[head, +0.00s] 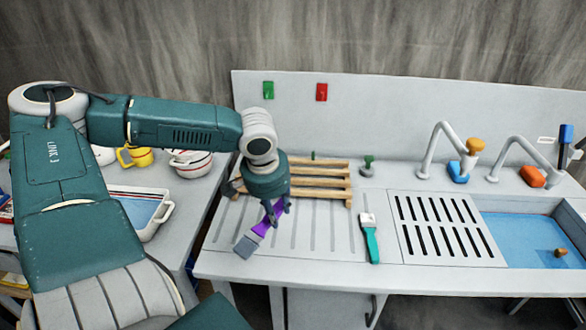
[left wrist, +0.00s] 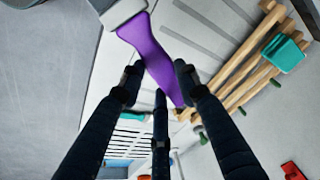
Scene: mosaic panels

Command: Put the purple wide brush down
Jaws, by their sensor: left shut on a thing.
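The purple wide brush (head: 262,228) has a purple handle and a grey head that points down and left in the head view. My left gripper (head: 273,212) is shut on its handle and holds it tilted over the grooved left part of the sink counter (head: 318,236). I cannot tell whether the brush head touches the counter. In the left wrist view the purple handle (left wrist: 148,48) lies between the dark fingers of my left gripper (left wrist: 155,85), its head cut off at the top edge. My right gripper is not in view.
A wooden slatted rack (head: 335,181) stands just behind my left gripper. A teal brush (head: 371,243) lies to the right, beside the slotted grate (head: 433,228) and blue basin (head: 520,232). A white tray (head: 160,218) is on the left table. Grooved counter between gripper and teal brush is clear.

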